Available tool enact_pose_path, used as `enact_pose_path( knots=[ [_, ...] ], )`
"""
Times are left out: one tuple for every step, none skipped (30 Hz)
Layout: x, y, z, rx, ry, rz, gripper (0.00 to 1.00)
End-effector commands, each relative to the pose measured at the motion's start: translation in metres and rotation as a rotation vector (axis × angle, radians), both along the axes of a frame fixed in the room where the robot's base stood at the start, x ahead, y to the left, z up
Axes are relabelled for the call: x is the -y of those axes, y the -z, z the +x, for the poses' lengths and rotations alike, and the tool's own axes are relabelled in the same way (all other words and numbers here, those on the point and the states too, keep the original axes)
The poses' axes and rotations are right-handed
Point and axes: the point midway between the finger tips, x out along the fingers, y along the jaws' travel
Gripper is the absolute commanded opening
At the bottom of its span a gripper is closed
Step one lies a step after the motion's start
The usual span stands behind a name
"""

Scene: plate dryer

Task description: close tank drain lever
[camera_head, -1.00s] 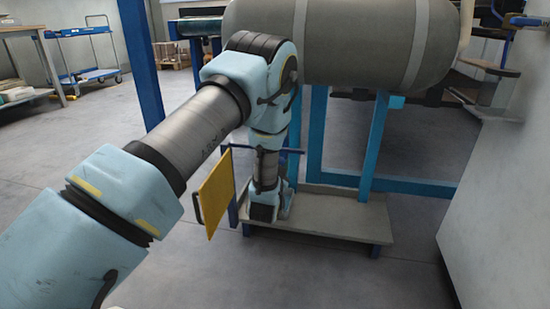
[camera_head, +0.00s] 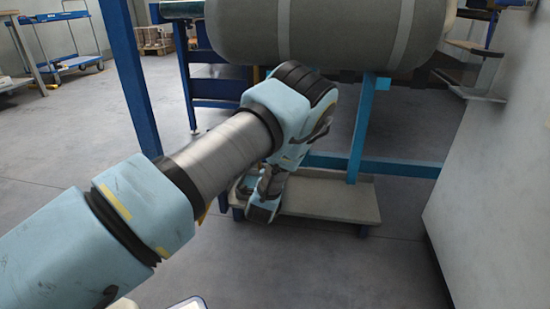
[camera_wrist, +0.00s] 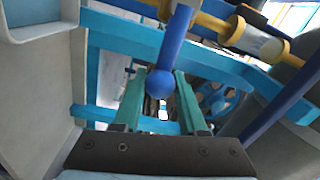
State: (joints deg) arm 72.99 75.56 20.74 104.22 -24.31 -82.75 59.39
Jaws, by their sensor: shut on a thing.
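The tank drain lever (camera_wrist: 173,45) is a blue rod with a round ball end, seen in the wrist view. It runs down from a yellow pipe at the top, and its ball sits between the two green fingers of my gripper (camera_wrist: 160,80). My gripper is shut on the lever near this ball end. In the head view, my arm hides the lever and the fingertips. The grey tank (camera_head: 310,35) lies horizontally on a blue frame above and behind my forearm.
A low grey platform (camera_head: 330,200) stands under the tank beside my wrist. A blue post (camera_head: 127,75) rises at left. A pale wall or cabinet (camera_head: 490,180) stands at right. Blue frame beams (camera_wrist: 125,35) surround my gripper. The floor in front of the platform is clear.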

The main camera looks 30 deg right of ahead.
Motion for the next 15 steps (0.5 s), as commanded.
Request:
enact_pose_path(
  knots=[
    [-0.0004, 0.0023, -0.0003, 0.008, 0.0, 0.012, 0.0],
    [-0.0003, 0.0027, -0.0002, 0.013, 0.0, 0.017, 0.0],
    [-0.0004, 0.0031, -0.0001, 0.018, -0.001, 0.022, 0.0],
    [-0.0004, 0.0035, -0.0001, 0.02, -0.001, 0.025, 0.0],
    [-0.0005, 0.0037, -0.0001, 0.023, -0.001, 0.028, 0.0],
    [-0.0005, 0.004, 0.0, 0.026, -0.001, 0.031, 0.0],
    [-0.0005, 0.0041, 0.0, 0.027, -0.001, 0.032, 0.0],
    [-0.0004, 0.0043, -0.0001, 0.028, -0.001, 0.034, 0.0],
    [-0.0005, 0.0044, 0.0, 0.029, -0.001, 0.034, 0.0],
    [-0.0004, 0.0045, 0.0, 0.03, -0.001, 0.035, 0.0],
    [-0.0004, 0.0045, 0.0, 0.03, -0.001, 0.036, 0.0],
    [-0.0004, 0.0046, 0.0, 0.03, -0.001, 0.037, 0.0],
    [-0.0005, 0.0047, -0.0001, 0.03, -0.001, 0.037, 0.0],
    [-0.0005, 0.0047, -0.0001, 0.03, -0.001, 0.037, 0.0],
    [-0.0005, 0.0048, -0.0001, 0.029, -0.001, 0.036, 0.0]
  ],
)
